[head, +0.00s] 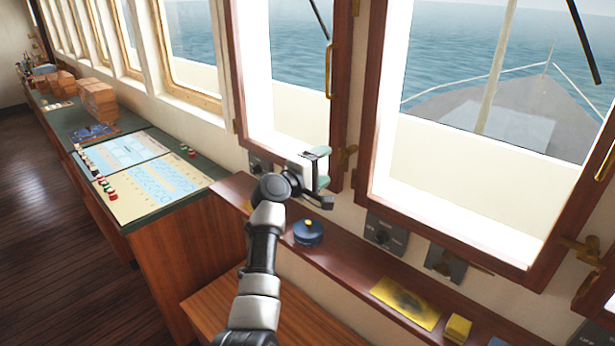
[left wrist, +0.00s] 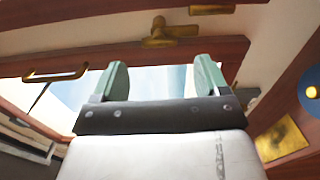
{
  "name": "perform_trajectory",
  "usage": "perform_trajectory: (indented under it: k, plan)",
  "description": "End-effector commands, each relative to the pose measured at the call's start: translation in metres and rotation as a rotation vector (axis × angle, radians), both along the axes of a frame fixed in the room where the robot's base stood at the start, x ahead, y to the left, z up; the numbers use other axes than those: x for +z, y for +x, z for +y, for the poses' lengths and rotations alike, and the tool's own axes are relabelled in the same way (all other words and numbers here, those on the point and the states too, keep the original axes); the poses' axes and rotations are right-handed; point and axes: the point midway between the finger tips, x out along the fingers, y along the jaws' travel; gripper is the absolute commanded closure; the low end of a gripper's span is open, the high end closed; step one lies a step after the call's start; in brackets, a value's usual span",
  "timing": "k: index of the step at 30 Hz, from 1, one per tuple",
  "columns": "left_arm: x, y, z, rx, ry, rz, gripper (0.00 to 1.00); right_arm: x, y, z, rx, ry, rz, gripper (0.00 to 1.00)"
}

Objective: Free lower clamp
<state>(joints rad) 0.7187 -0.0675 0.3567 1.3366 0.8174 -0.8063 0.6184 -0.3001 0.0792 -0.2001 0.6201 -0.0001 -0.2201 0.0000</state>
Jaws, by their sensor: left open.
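A brass clamp (head: 348,156) sits at the lower right edge of the left wooden-framed window (head: 338,120). In the left wrist view the clamp (left wrist: 160,36) lies on the wooden frame, just beyond the fingertips and roughly centred between them. My left gripper (head: 322,168) is open and empty, close to the clamp on its left side. Its two green fingers also show in the left wrist view (left wrist: 160,76), apart from the clamp. Whether they touch the frame I cannot tell. My right gripper is not in view.
A wooden ledge (head: 355,258) below the windows holds a blue round object (head: 308,232), a brass plate (head: 405,303) and a yellow block (head: 457,328). Another brass clamp (head: 582,250) is at the right window. A chart table (head: 160,185) stands left. A brass handle (head: 330,70) projects from the left window.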

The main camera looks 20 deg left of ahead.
Motion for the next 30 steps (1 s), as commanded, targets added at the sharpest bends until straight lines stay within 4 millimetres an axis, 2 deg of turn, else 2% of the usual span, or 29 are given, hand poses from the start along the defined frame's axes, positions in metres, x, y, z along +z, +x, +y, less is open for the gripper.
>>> perform_trajectory:
  k: [6,12,30]
  plan:
    - [-0.003,-0.032,0.012,0.001,0.002,0.000,0.26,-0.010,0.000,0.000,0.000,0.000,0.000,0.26]
    - [-0.001,-0.048,0.018,0.000,0.000,0.001,0.26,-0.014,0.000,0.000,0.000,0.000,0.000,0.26]
    - [-0.003,-0.051,0.018,0.000,0.003,0.005,0.26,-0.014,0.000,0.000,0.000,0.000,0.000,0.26]
